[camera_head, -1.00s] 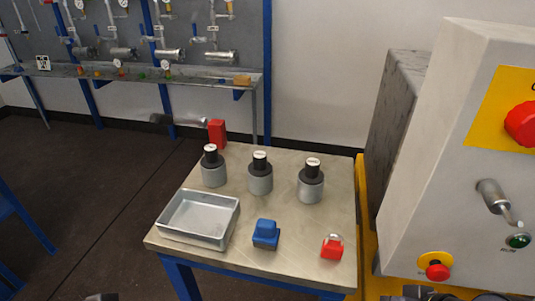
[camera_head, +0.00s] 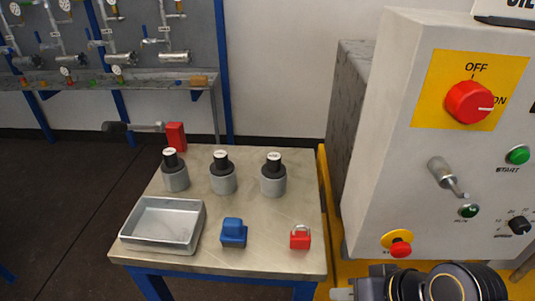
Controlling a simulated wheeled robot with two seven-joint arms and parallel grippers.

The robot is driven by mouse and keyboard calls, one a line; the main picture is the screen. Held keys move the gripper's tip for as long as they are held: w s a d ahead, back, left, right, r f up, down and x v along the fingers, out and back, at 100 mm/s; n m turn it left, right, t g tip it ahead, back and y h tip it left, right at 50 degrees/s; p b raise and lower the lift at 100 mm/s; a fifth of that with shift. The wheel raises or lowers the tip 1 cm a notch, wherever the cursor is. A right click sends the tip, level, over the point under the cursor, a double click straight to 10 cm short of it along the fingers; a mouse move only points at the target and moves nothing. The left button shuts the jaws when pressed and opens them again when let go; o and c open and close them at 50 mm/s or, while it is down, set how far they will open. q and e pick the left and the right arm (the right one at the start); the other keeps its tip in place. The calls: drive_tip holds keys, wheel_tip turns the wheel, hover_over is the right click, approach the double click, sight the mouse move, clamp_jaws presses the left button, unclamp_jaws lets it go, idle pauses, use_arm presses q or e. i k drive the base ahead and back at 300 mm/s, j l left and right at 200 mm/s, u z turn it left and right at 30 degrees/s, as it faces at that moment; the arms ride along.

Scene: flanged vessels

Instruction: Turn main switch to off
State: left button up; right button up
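The main switch (camera_head: 468,103) is a round red knob on a yellow plate (camera_head: 428,112) at the upper part of the grey control cabinet. Its white mark points right, at the ON label; the OFF label is above the knob. My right gripper (camera_head: 343,294) is low at the bottom edge, below the cabinet and well away from the switch. It is partly cut off, and I cannot tell whether it is open or shut. My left gripper is not in view.
The cabinet (camera_head: 384,150) also carries a handle (camera_head: 446,177), a green start button (camera_head: 517,155) and a red stop button (camera_head: 400,249). The table at left holds a metal tray (camera_head: 123,228), several grey cylinders, a blue block (camera_head: 233,234) and a red padlock (camera_head: 300,239).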

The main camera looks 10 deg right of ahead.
sight(469, 102)
drive_tip(key=z, duration=1.75)
